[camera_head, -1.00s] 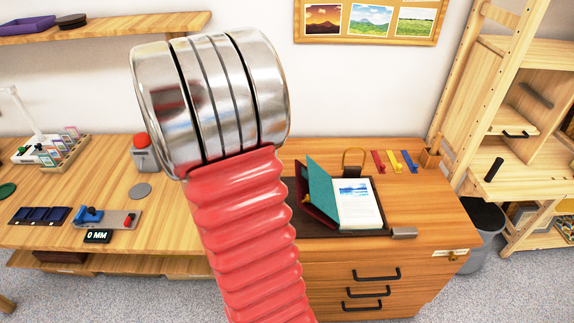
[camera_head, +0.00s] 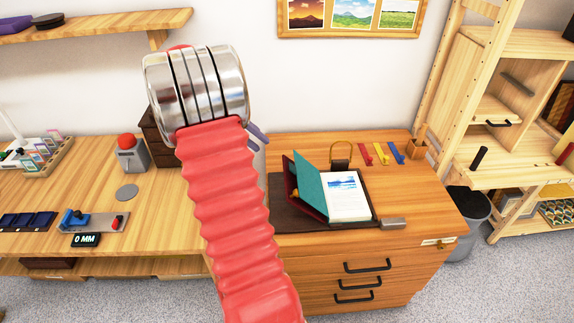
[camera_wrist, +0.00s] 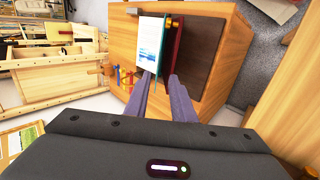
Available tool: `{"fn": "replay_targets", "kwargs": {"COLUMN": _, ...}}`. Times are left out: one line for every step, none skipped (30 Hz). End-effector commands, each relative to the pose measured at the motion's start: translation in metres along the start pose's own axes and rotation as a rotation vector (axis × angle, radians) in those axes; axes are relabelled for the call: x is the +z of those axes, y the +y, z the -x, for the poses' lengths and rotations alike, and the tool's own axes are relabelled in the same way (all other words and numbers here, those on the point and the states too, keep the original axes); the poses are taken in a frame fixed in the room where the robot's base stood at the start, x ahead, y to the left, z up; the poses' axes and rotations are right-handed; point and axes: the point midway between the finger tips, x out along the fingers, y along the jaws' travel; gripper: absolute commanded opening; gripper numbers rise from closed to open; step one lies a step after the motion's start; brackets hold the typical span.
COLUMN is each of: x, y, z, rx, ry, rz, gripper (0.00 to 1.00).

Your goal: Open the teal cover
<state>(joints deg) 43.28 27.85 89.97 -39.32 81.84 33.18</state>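The teal cover (camera_head: 312,185) belongs to an open book lying on a dark mat (camera_head: 290,222) on the wooden cabinet. It stands tilted up at the left of the white printed page (camera_head: 346,200), teal inside and dark red outside. In the wrist view the cover (camera_wrist: 164,45) shows edge-on beside the page (camera_wrist: 150,42). My gripper (camera_wrist: 160,76) has its two purple fingers apart, with the cover's near edge in line with the gap. Whether they touch it is unclear. In the head view my arm hides most of the gripper; a finger (camera_head: 258,134) shows at its right.
Behind the book stands a small brass-coloured arch (camera_head: 341,152). Red, yellow and blue strips (camera_head: 381,153) lie at the back right, with a grey block (camera_head: 393,223) at the mat's right corner. A red button box (camera_head: 130,153) stands on the left bench.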

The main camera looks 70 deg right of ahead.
Motion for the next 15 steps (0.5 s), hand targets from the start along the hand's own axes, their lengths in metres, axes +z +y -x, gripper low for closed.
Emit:
{"fn": "replay_targets", "kwargs": {"x": 0.000, "y": 0.000, "z": 0.000, "rx": 0.000, "ry": 0.000, "rz": 0.001, "gripper": 0.23}}
{"fn": "replay_targets", "kwargs": {"x": 0.000, "y": 0.000, "z": 0.000, "rx": -0.001, "ry": 0.000, "rz": 0.001, "gripper": 0.23}}
{"fn": "replay_targets", "kwargs": {"x": 0.000, "y": 0.000, "z": 0.000, "rx": -0.001, "ry": 0.000, "rz": 0.001, "gripper": 0.23}}
{"fn": "replay_targets", "kwargs": {"x": 0.000, "y": 0.000, "z": 0.000, "rx": -0.001, "ry": 0.000, "rz": 0.001, "gripper": 0.23}}
{"fn": "replay_targets", "kwargs": {"x": 0.000, "y": 0.000, "z": 0.000, "rx": -0.001, "ry": 0.000, "rz": 0.001, "gripper": 0.23}}
{"fn": "replay_targets", "kwargs": {"x": 0.000, "y": 0.000, "z": -0.001, "rx": -0.001, "ry": 0.000, "rz": 0.001, "gripper": 0.23}}
{"fn": "replay_targets", "kwargs": {"x": 0.000, "y": 0.000, "z": -0.001, "rx": -0.001, "ry": 0.000, "rz": 0.002, "gripper": 0.23}}
{"fn": "replay_targets", "kwargs": {"x": 0.000, "y": 0.000, "z": -0.002, "rx": -0.001, "ry": 0.000, "rz": 0.002, "gripper": 0.23}}
{"fn": "replay_targets", "kwargs": {"x": 0.000, "y": 0.000, "z": -0.004, "rx": -0.001, "ry": 0.000, "rz": 0.002, "gripper": 0.23}}
{"fn": "replay_targets", "kwargs": {"x": 0.000, "y": 0.000, "z": -0.006, "rx": -0.001, "ry": -0.001, "rz": 0.002, "gripper": 0.23}}
{"fn": "replay_targets", "kwargs": {"x": 0.000, "y": 0.000, "z": -0.009, "rx": -0.001, "ry": 0.000, "rz": 0.002, "gripper": 0.23}}
{"fn": "replay_targets", "kwargs": {"x": 0.000, "y": 0.000, "z": -0.012, "rx": -0.001, "ry": -0.001, "rz": 0.003, "gripper": 0.23}}
{"fn": "replay_targets", "kwargs": {"x": 0.000, "y": 0.000, "z": -0.015, "rx": 0.000, "ry": -0.001, "rz": 0.003, "gripper": 0.23}}
{"fn": "replay_targets", "kwargs": {"x": 0.001, "y": 0.000, "z": -0.019, "rx": 0.000, "ry": -0.002, "rz": 0.003, "gripper": 0.23}}
{"fn": "replay_targets", "kwargs": {"x": 0.001, "y": 0.000, "z": -0.024, "rx": -0.001, "ry": -0.002, "rz": 0.003, "gripper": 0.23}}
